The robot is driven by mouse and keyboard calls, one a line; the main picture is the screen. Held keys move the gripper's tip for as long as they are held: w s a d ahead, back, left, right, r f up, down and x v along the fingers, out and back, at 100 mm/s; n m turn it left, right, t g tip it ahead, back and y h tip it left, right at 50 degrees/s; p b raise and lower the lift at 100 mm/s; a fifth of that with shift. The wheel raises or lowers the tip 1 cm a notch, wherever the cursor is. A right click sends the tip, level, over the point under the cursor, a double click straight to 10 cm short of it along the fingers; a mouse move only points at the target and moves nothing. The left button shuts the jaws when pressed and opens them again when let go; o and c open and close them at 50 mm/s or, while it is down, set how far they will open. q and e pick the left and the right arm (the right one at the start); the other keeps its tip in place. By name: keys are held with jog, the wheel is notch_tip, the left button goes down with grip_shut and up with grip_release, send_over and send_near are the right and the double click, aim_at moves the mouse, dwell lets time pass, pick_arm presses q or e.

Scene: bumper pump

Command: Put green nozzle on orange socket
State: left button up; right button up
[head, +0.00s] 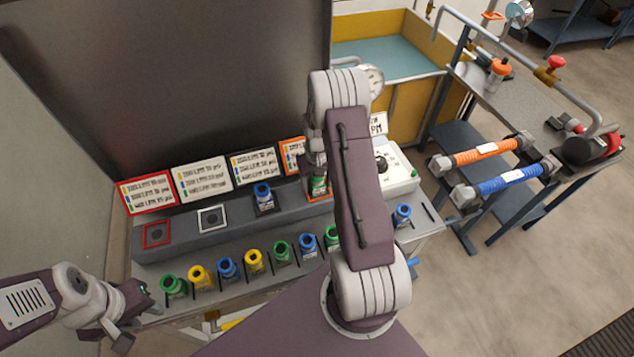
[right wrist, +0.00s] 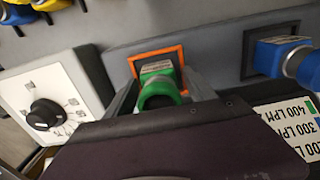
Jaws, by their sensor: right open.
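A green nozzle (head: 318,187) is at the orange-framed socket (head: 312,199) on the grey raised ledge. In the right wrist view, the green nozzle (right wrist: 158,88) lies inside the outline of the orange square frame (right wrist: 155,53) and looks seated there. My right gripper (head: 315,172) is at this nozzle, its jaws open with a finger on either side; the arm hides part of the area. My left gripper (head: 135,315) is at the lower left, fingers apart and empty, away from the nozzles.
A blue nozzle (head: 264,197) sits at the neighbouring socket. The red-framed (head: 157,234) and white-framed (head: 212,219) sockets are empty. Several green, yellow and blue nozzles line the front row. A white box with a black dial (right wrist: 45,112) stands beside the orange socket. Sign cards (head: 202,178) stand behind.

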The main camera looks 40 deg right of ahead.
notch_tip(320, 180, up, 12)
jog(key=shift+r+b, duration=0.2)
jog(key=shift+b, duration=0.2)
jog(key=s+a+n, duration=0.1)
jog(key=s+a, duration=0.5)
jog(key=a, duration=0.3)
jog(key=s+a+n+t, duration=0.1)
jog(key=s+a+n, duration=0.1)
jog(key=s+a, duration=0.5)
jog(key=shift+s+a+f, duration=0.2)
jog(key=shift+a+f, duration=0.2)
jog(key=shift+a, duration=0.45)
